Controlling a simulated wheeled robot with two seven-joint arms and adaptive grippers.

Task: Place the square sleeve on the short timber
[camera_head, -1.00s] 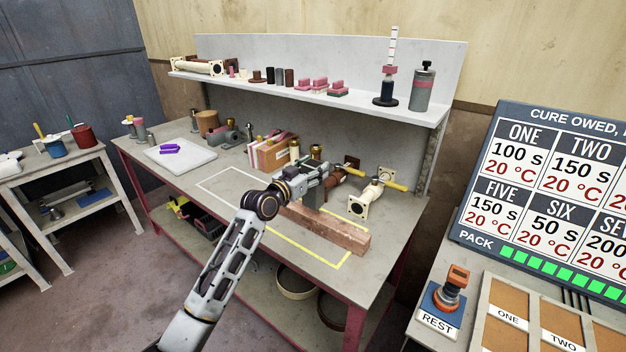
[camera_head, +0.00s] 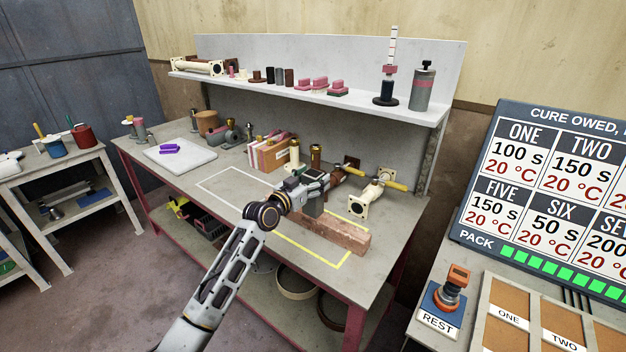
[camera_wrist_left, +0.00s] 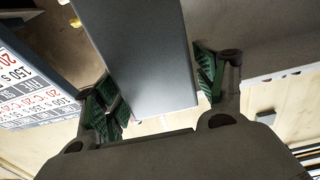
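The square sleeve (camera_head: 312,206) is a dark grey, square-sided piece at my left gripper (camera_head: 304,185), at the left end of the short timber. The short timber (camera_head: 338,236) is a reddish-brown wooden bar lying on the bench by the yellow outline. In the left wrist view the sleeve (camera_wrist_left: 145,50) stands between the green finger pads of my left gripper (camera_wrist_left: 158,88). The left pad meets its side; a sliver of background shows by the right pad. I cannot tell whether the sleeve's underside touches the timber. My right gripper is out of view.
A cream flanged pipe with yellow handles (camera_head: 370,192) lies close behind the timber. Pinkish boards (camera_head: 272,152) and brass-coloured cylinders stand farther back. A shelf (camera_head: 300,92) overhangs the bench's rear. The front bench strip (camera_head: 270,240) is clear.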

